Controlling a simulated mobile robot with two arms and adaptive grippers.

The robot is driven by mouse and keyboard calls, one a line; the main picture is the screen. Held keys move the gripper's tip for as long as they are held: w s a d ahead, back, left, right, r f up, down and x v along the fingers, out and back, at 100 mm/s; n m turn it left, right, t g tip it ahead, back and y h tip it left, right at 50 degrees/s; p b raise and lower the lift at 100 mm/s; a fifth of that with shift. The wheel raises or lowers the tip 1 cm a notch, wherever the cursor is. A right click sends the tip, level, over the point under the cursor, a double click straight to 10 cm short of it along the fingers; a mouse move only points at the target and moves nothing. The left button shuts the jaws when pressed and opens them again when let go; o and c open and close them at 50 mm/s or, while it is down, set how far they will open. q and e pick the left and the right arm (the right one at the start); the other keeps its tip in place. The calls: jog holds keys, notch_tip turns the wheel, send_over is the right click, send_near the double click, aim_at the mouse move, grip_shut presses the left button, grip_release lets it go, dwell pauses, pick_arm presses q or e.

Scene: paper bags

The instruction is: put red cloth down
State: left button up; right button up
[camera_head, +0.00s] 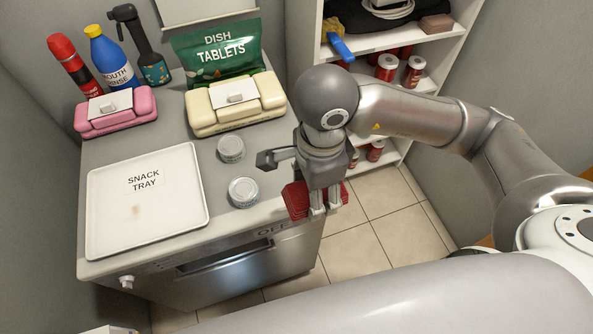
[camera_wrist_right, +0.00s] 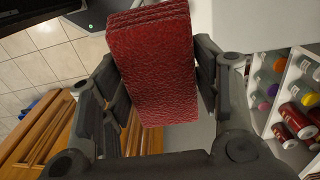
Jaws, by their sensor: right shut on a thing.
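The red cloth (camera_head: 296,201) is a folded, layered block with a rough surface. My right gripper (camera_head: 324,207) is shut on it at the front right corner of the grey counter. In the right wrist view the cloth (camera_wrist_right: 155,65) sits between the two dark fingers of the gripper (camera_wrist_right: 158,90). Much of the cloth is hidden behind the gripper in the head view. I cannot tell whether the cloth touches the counter. My left gripper is not in view.
The counter (camera_head: 195,146) holds a white snack tray (camera_head: 150,215), two tins (camera_head: 243,192), pink (camera_head: 118,118) and cream (camera_head: 236,115) wipe packs, a dish tablets bag (camera_head: 218,55) and bottles (camera_head: 106,52). A white shelf (camera_head: 312,30) with cans stands right. Tiled floor (camera_head: 385,205) lies between.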

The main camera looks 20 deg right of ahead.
jog(key=w+f+p, duration=0.1)
jog(key=w+f, duration=0.1)
jog(key=w, duration=0.2)
jog(key=w+f+p, duration=0.1)
jog(key=w+f, duration=0.2)
jog(key=w, duration=0.1)
jog(key=w+f+p, duration=0.1)
jog(key=w+f, duration=0.2)
jog(key=w, duration=0.1)
jog(key=shift+d+f, duration=0.2)
jog(key=shift+d, duration=0.15)
jog(key=shift+w+f+p, duration=0.3)
jog(key=shift+w+f, duration=0.1)
jog(key=shift+f, duration=0.1)
notch_tip(320, 180, down, 2)
jog(key=shift+f, duration=0.2)
jog(key=shift+f+p, duration=0.3)
jog(key=shift+f, duration=0.05)
jog(key=shift+f, duration=0.1)
